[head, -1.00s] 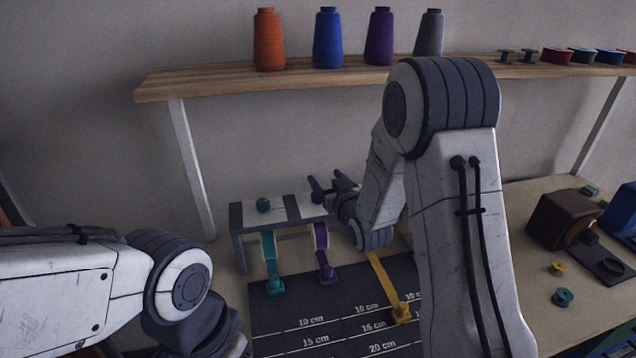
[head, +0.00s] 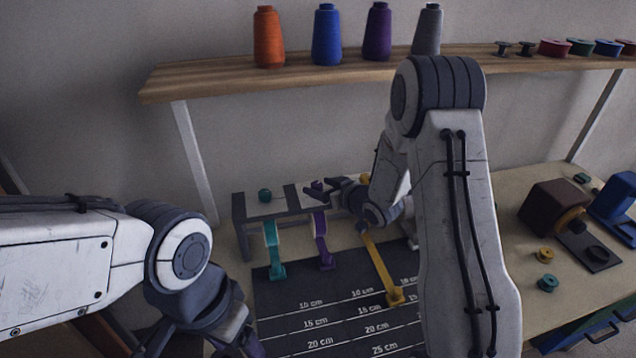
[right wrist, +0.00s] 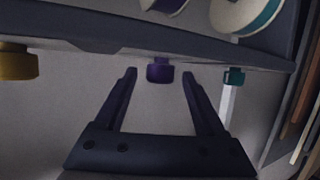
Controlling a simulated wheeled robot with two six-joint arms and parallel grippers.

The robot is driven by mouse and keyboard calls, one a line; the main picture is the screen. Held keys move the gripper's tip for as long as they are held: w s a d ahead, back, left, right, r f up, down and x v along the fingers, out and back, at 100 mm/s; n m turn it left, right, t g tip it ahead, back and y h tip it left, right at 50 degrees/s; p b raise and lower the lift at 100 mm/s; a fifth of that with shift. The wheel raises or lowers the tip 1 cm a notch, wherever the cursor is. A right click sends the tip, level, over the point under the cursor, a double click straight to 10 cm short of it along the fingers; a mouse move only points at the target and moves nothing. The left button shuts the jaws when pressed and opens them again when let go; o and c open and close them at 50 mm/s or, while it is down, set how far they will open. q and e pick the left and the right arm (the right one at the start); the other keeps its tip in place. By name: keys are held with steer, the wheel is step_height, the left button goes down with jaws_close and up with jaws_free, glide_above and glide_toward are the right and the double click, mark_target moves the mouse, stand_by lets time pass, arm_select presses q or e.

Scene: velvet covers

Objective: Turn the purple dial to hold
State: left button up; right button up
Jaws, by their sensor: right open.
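In the right wrist view the purple dial (right wrist: 160,71) lies between the tips of my open fingers (right wrist: 159,74), with a gap on both sides.
A dark measuring mat (head: 290,315) with cm lines lies in front of the stand, with a yellow ribbon (head: 378,265) over it. A wooden shelf (head: 220,80) with thread cones hangs above. Loose spools and a brown device (head: 550,207) stand at the right.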

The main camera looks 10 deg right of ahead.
steer(key=shift+x, duration=1)
steer(key=c, duration=1.1)
steer(key=shift+d, duration=0.15)
jaws_close()
steer(key=shift+f+m+h+b, duration=0.1)
steer(key=shift+m+h+b, duration=0.2)
steer(key=shift+b, duration=0.05)
steer(key=m+h+b, duration=0.1)
steer(key=m+t+h+b, duration=0.1)
steer(key=b, duration=0.1)
steer(key=shift+a+f+h, duration=0.1)
steer(key=shift+a+h, duration=0.15)
steer(key=shift+h, duration=0.05)
steer(key=shift+m+h+b, duration=0.7)
steer(key=shift+m+b, duration=0.1)
steer(key=shift+m+h+b, duration=0.4)
steer(key=shift+m+h, duration=0.5)
steer(key=shift+h, duration=0.2)
steer(key=shift+d, duration=0.1)
